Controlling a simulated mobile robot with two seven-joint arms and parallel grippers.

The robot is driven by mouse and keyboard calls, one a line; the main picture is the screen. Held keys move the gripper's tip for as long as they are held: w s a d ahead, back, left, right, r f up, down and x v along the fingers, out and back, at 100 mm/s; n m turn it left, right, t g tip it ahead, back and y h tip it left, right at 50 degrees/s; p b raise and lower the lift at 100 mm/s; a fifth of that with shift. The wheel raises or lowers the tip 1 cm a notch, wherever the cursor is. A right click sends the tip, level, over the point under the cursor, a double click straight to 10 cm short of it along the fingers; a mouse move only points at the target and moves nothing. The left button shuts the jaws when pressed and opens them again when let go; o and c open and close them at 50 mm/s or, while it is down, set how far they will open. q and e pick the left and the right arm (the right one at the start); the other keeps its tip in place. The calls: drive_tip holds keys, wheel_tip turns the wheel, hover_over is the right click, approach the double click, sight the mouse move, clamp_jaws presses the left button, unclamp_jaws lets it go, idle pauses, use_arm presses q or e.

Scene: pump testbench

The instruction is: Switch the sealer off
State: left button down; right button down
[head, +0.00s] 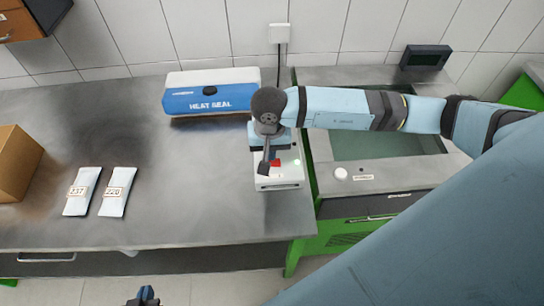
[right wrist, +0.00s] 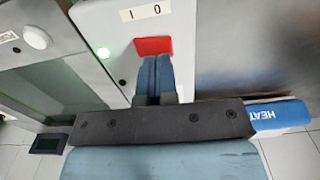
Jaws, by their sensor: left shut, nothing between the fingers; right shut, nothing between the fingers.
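The blue and white heat sealer (head: 212,100) stands at the back of the bench, marked HEAT SEAL. A pale switch box (head: 280,182) sits to its front right. The box has a red rocker switch (right wrist: 154,46) marked I and 0, and a lit green lamp (right wrist: 103,53). My right gripper (right wrist: 157,58) is shut and empty, its fingertips at the edge of the red switch; I cannot tell whether they touch it. In the head view it hangs over the box and partly covers it. My left gripper (head: 146,293) is shut and empty at the bottom edge, in front of the bench.
Two pouches labelled 237 (head: 82,192) and 220 (head: 117,192) lie on the bench, with a cardboard box (head: 16,165) at far left. A sunken basin (head: 385,145) with a white knob (head: 341,174) is right of the switch box. The middle of the bench is clear.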

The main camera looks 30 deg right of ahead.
drive_tip(key=shift+f+b, duration=1.3)
drive_tip(key=shift+f, duration=0.05)
idle(0.4)
drive_tip(key=shift+r, duration=0.15)
drive_tip(key=shift+r+p, duration=0.45)
drive_tip(key=shift+r, duration=0.4)
drive_tip(key=shift+r+p, duration=0.8)
drive_tip(key=shift+r, duration=1.8)
